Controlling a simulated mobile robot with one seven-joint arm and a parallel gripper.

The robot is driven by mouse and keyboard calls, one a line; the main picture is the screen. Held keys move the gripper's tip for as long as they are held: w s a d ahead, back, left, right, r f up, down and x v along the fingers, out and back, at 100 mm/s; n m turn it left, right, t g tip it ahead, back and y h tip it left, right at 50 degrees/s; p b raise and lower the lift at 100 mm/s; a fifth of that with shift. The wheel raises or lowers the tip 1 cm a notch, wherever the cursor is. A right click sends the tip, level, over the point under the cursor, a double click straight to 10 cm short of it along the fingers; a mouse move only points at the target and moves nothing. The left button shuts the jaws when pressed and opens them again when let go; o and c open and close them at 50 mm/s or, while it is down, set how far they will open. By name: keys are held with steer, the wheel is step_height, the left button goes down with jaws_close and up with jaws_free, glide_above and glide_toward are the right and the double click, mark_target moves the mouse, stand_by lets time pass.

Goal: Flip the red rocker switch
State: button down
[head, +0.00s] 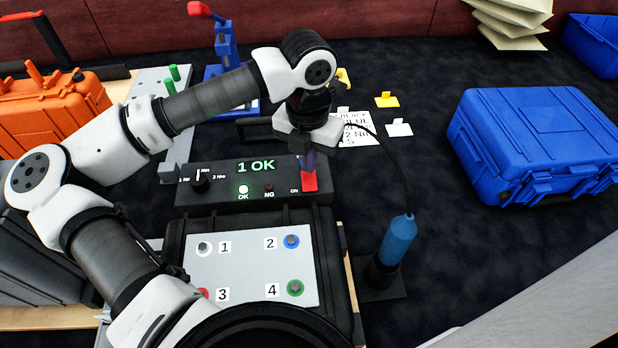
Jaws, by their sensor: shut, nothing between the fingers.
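The red rocker switch (309,182) sits at the right end of a black control box (225,202), next to an "ON" label. The box display reads "1 OK", and the green OK lamp is lit while the NG lamp is dark. My gripper (308,160) is shut and empty, pointing down right over the switch. Its fingertips are at or just above the switch's far part; I cannot tell whether they touch. The far part of the switch is hidden behind the fingers, and its tilt is hard to make out.
A plate with numbered coloured bolts (250,265) lies in front of the box. A blue screwdriver (397,240) stands in a dark holder, its cable rising past my gripper. A blue case (540,140) is at right, an orange case (45,120) at left. Small cards (398,128) lie behind.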

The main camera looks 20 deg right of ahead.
steer(key=shift+f+b, duration=0.75)
steer(key=shift+r, duration=0.15)
steer(key=shift+r+p, duration=1.55)
steer(key=shift+r, duration=1.85)
